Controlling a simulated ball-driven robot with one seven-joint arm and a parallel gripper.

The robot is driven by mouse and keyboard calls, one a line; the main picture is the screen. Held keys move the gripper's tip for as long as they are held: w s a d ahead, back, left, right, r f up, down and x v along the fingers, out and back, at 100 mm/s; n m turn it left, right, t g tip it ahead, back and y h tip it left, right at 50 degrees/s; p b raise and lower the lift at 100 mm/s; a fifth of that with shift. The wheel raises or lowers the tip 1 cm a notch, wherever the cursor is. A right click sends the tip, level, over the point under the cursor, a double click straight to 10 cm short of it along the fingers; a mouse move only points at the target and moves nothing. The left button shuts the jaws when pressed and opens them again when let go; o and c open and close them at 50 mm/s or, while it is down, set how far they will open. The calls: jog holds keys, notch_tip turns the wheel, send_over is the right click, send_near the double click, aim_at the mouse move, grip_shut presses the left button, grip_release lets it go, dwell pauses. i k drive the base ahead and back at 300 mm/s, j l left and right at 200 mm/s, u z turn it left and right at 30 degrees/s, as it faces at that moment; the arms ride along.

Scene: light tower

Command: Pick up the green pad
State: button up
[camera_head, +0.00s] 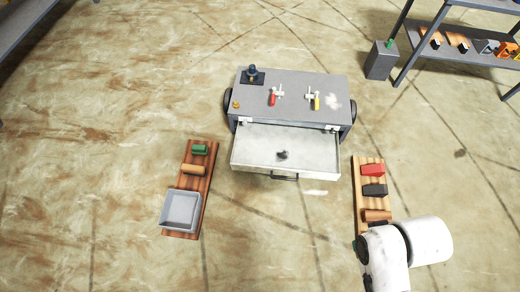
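A green pad (199,150) lies at the far end of a reddish-brown wooden board (211,175) on the floor, left of the cabinet. It looks like a small dark-green block. My white arm shows at the lower right corner, far from the green pad. My gripper's fingers are not visible.
A tan block (193,169) and a grey open tray (180,210) share the board. A grey cabinet (305,86) with its drawer (260,150) pulled out stands in the middle. A right-hand board (360,190) holds red, black and brown blocks.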

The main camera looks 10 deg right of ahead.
aim_at(203, 151)
jog(key=i+j+u, duration=0.2)
jog(key=i, duration=0.5)
jog(key=i+j+u, duration=0.2)
jog(key=i, duration=0.5)
jog(key=i+j+u, duration=0.25)
jog(key=i, duration=0.45)
jog(key=l, duration=0.1)
